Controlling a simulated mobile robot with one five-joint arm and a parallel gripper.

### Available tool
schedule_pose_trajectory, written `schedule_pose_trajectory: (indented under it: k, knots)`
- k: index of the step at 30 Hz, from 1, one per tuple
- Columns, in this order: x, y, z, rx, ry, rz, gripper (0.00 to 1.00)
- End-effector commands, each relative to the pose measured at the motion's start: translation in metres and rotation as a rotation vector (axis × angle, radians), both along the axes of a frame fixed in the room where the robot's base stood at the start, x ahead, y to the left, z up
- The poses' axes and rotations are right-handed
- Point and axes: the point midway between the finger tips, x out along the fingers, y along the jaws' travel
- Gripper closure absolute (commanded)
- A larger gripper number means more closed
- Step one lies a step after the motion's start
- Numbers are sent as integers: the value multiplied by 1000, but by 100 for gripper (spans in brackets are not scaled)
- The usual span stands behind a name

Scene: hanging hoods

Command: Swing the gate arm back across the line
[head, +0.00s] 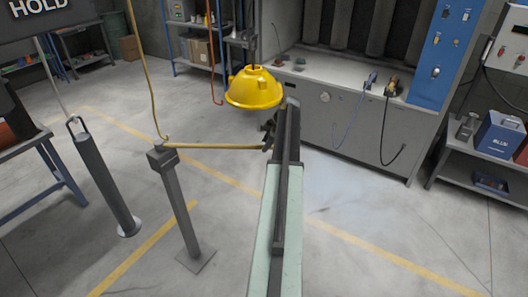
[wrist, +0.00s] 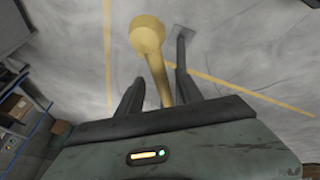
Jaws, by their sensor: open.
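The gate arm (head: 215,146) is a thin yellow bar. It reaches level to the right from the top of a grey post (head: 180,205) in the head view. My gripper (head: 268,133) is at the bar's right end, below the yellow hood, and its fingers are small and dark there. In the wrist view the yellow bar (wrist: 157,66), with a round knob at its end, lies between the two dark fingers of my gripper (wrist: 160,76). The fingers are apart; contact with the bar cannot be told. A yellow line (head: 225,176) runs across the floor.
A yellow hood (head: 254,88) hangs just above my gripper. A dark bollard (head: 104,185) stands left of the post. Thin hooked cords hang behind. A grey workbench (head: 345,120) stands behind my arm. The floor at front right is clear.

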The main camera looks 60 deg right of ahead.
Motion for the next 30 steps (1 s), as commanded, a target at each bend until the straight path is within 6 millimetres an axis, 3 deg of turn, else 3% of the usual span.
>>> schedule_pose_trajectory:
  k: [2,10,14,15,30]
  knots:
    - [4,0,-12,0,0,1,57]
    - [6,1,-10,0,0,1,60]
    - [6,1,-10,0,0,1,96]
    - [6,1,-10,-1,0,2,100]
    - [7,2,-10,0,0,3,100]
